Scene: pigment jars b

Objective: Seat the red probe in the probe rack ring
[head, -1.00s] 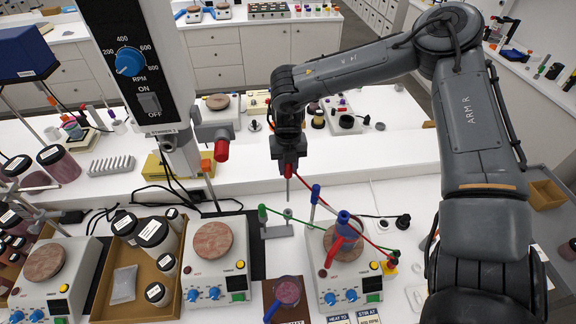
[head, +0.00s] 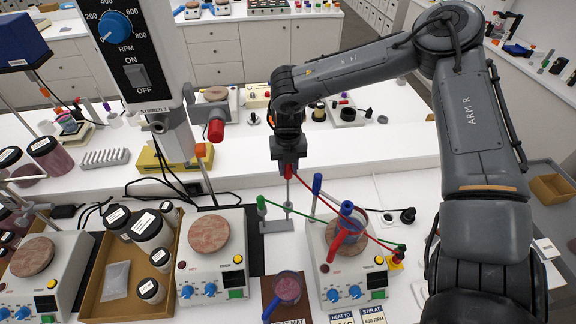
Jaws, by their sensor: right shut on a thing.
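My right gripper (head: 289,160) is shut on the red probe (head: 288,171), whose thin metal rod points down, roughly upright. The probe rack (head: 277,226) is a small grey stand directly below, left of the right hotplate. The rod's lower end is at the rack's right post (head: 287,207) and overlaps it in this view; I cannot tell whether it is inside the ring. A green probe (head: 261,201) stands at the rack's left post. My left gripper is not in view.
The right hotplate (head: 342,275) carries a vessel with a red-and-blue holder (head: 347,225), close right of the rack. A blue rod (head: 317,184) stands between them. A middle hotplate (head: 211,262) is left. A green cable crosses behind the holder. A jar tray (head: 108,306) lies farther left.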

